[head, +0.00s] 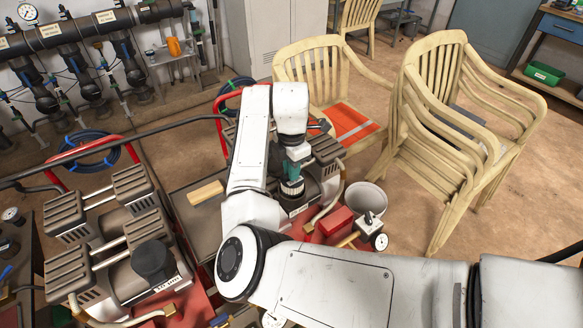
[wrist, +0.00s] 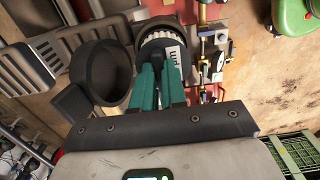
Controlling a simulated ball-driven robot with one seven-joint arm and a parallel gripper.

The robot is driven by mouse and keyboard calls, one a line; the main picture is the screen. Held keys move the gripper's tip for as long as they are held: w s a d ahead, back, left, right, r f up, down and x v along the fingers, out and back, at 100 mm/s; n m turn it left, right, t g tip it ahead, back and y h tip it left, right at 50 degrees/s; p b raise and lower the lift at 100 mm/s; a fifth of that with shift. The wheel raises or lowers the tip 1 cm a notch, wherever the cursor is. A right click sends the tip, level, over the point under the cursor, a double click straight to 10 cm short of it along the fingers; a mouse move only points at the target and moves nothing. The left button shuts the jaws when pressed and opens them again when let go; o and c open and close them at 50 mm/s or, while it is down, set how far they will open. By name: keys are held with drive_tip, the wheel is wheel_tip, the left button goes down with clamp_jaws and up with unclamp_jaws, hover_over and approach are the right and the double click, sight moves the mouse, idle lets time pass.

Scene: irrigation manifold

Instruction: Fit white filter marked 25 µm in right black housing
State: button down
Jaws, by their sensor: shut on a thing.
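My gripper (wrist: 158,75) has its green fingers shut on a white pleated filter (wrist: 158,38) with a dark end cap. A white label on it shows upside down and partly covered, and I can read only part of "µm". In the head view my gripper (head: 293,170) points down over the right-hand machine, with the filter (head: 292,189) under it. An open, round black housing (wrist: 100,78) is beside the filter in the wrist view, to the left. The filter appears outside it. I cannot judge the height between them.
A machine with ribbed grey covers and a black cylinder (head: 153,260) stands at left. A white bucket (head: 365,198), a red box (head: 334,222) and a pressure gauge (head: 380,242) are right of the gripper. Cream chairs (head: 450,130) stand behind. A wooden block (head: 206,192) lies to the left.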

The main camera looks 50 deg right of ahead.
drive_tip(key=shift+f, duration=1.3)
idle(0.4)
drive_tip(key=shift+f, duration=0.35)
drive_tip(key=shift+f, duration=0.75)
idle(0.6)
drive_tip(key=c, duration=0.9)
unclamp_jaws()
drive_tip(key=shift+o, duration=0.2)
drive_tip(key=shift+p, duration=0.35)
drive_tip(key=shift+r+p, duration=3.5)
drive_tip(key=shift+p, duration=0.75)
